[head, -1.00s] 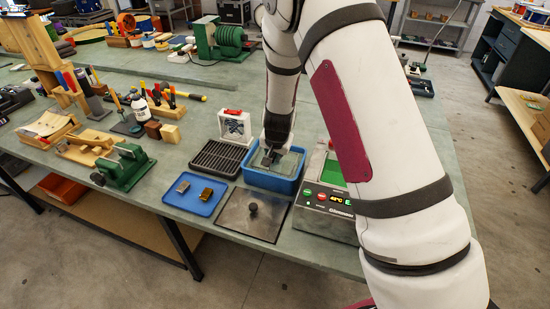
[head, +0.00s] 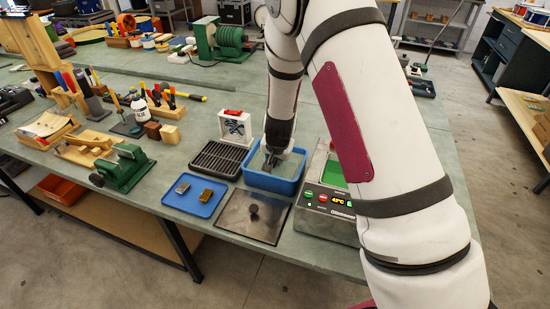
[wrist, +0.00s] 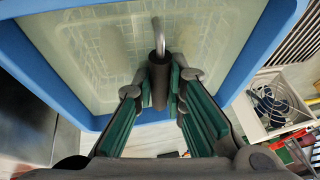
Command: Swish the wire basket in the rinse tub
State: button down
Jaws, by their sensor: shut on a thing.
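The blue rinse tub (head: 262,184) stands on the bench with pale, cloudy liquid in it. It fills the upper part of the wrist view, where its blue wall (wrist: 50,85) frames the liquid. The wire basket (wrist: 90,45) shows faintly under the liquid; in the head view I cannot make it out. My gripper (head: 270,160) points down into the tub. In the wrist view my gripper (wrist: 162,85) is shut on the basket's dark upright grip, below a bent metal hook. The basket's lower edges are blurred by the liquid.
A black drain rack (head: 218,159) and a white box with a red handle (head: 235,127) stand left of the tub. A blue tray (head: 195,196) holds two small blocks. A dark lid with a knob (head: 252,213) lies in front. A heated unit (head: 327,200) stands right.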

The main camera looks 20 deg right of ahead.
jog(key=shift+r+p, duration=1.9)
jog(key=shift+r, duration=3.15)
jog(key=shift+w+a, duration=0.1)
